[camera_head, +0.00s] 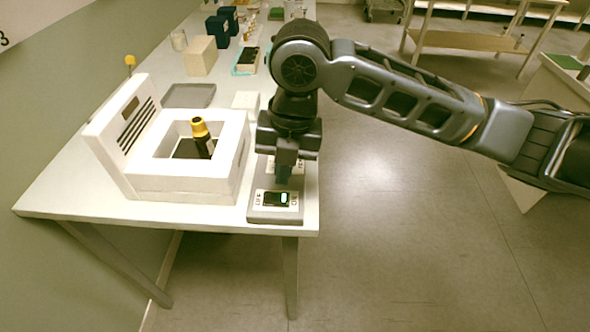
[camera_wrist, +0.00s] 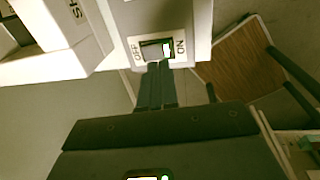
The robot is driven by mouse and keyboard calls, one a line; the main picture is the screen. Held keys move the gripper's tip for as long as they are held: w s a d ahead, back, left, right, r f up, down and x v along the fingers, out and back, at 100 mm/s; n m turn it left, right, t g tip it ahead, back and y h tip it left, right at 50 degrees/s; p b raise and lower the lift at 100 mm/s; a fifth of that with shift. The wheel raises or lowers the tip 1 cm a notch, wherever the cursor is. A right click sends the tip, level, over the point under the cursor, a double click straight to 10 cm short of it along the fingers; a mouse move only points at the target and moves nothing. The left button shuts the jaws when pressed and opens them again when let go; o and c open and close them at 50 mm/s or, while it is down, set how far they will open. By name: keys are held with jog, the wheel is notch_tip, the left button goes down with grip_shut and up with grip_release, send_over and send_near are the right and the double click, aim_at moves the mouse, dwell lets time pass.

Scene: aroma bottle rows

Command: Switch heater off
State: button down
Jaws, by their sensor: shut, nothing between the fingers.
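A white heater box (camera_head: 185,185) stands on the table, with a dark, yellow-capped bottle (camera_head: 202,138) in its square well. At the table's near right corner is a switch panel (camera_head: 254,217) with a dark rocker (camera_head: 276,199) that shows a green light. My gripper (camera_head: 285,180) points down just behind this rocker, shut and empty. In the wrist view, a rocker (camera_wrist: 155,50) lies between OFF on the left and ON on the right, lit green on the ON side. My fingertips (camera_wrist: 157,68) appear at its lower edge; contact cannot be told. My gripper partly hides another label behind it.
A grey tray (camera_head: 188,96), a beige box (camera_head: 201,56), dark blue boxes (camera_head: 217,28) and a jar (camera_head: 179,40) stand farther back on the table (camera_head: 65,190). Open floor (camera_head: 400,230) lies to the right, with a wooden-shelved cart (camera_head: 465,40) behind.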

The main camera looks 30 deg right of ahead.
notch_tip(320, 180, up, 9)
jog(key=d, duration=0.1)
jog(key=shift+s+r+b, duration=0.15)
jog(key=shift+s+b, duration=0.15)
jog(key=shift+b, duration=0.05)
jog(key=shift+d, duration=0.15)
